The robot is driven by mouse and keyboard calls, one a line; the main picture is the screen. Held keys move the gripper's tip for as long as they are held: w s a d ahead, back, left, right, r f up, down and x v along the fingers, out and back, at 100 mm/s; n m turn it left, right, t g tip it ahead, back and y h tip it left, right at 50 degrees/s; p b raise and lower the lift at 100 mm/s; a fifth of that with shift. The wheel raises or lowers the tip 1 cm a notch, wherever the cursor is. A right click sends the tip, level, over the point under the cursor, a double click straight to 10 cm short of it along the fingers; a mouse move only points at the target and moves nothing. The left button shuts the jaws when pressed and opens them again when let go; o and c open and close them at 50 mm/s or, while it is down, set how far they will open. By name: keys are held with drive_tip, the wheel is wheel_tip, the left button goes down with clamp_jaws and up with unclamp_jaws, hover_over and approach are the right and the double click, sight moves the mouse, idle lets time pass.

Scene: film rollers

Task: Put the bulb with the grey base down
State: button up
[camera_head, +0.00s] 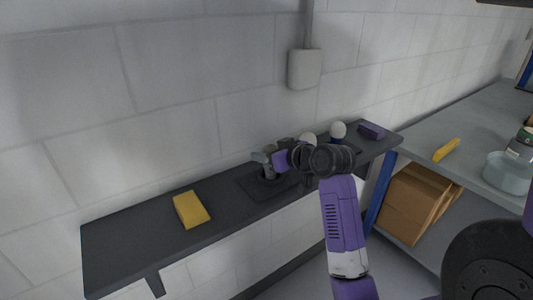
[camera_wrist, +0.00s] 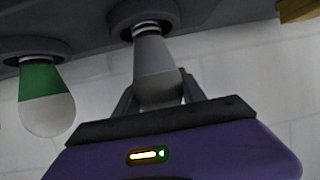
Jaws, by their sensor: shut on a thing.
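The bulb with the grey base (camera_wrist: 152,58) is between the fingers of my gripper (camera_wrist: 158,92) in the wrist view, and the gripper is shut on it. Its metal screw end points at a dark round socket (camera_wrist: 140,14) and meets or overlaps it; I cannot tell if it is seated.
A green-and-white bulb (camera_wrist: 46,98) sits beside it in the wrist view. Two white-topped bulbs (camera_head: 308,138) (camera_head: 338,130) stand behind my arm on the dark shelf (camera_head: 130,236). A yellow block (camera_head: 191,209) lies left, a purple box (camera_head: 371,131) right. The wall is close behind.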

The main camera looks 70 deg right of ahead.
drive_tip(key=o, duration=1.4)
drive_tip(key=shift+f, duration=0.1)
drive_tip(key=shift+s+r, duration=0.1)
drive_tip(key=shift+r, duration=0.1)
drive_tip(key=v, duration=1.1)
drive_tip(key=shift+s+a, duration=0.3)
drive_tip(key=shift+r, duration=0.1)
